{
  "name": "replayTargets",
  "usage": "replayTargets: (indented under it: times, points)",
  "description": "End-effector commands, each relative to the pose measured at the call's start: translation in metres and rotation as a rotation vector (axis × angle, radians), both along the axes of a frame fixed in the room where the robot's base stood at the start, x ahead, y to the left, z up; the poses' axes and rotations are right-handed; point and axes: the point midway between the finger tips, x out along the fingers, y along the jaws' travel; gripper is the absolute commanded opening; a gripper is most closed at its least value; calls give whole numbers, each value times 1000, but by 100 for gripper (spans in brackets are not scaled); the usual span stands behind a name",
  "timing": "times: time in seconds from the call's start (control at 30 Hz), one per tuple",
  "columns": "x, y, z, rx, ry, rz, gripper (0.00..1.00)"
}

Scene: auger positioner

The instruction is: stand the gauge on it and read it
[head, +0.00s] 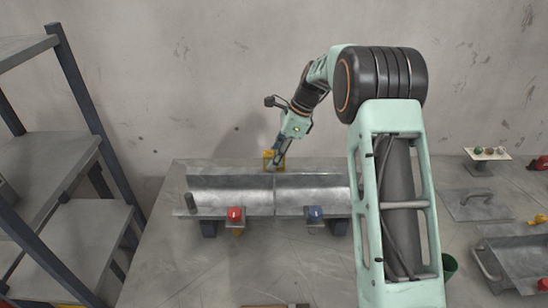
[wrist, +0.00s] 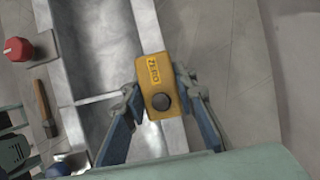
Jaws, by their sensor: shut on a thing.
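The gauge, a yellow block with a "ZERO" label and a round black spot, shows in the wrist view (wrist: 158,85) and small in the head view (head: 268,157). My gripper (wrist: 158,92) is shut on it, one finger at each side; it also shows in the head view (head: 277,155). The metal trough (head: 235,190) lies on the table in two sections with a seam between them. The gauge is at the trough's back flange; I cannot tell whether it touches it. The trough also shows in the wrist view (wrist: 95,55).
A red knob (head: 235,214) and a blue knob (head: 315,212) stand at the trough's front. A dark cylinder (head: 191,203) stands at its left end. A grey shelf (head: 60,165) is at the left. A metal plate with a handle (head: 478,203) lies at the right. The table's front left is clear.

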Motion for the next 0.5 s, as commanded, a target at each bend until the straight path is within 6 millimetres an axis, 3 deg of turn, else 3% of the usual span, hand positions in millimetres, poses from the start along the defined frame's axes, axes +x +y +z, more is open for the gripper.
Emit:
replayTargets:
  times: [0.33, 0.37, 0.5]
  points:
    - [0, 0, -7, 0, 0, 0, 0]
    - [0, 0, -7, 0, 0, 0, 28]
    - [0, 0, -7, 0, 0, 0, 43]
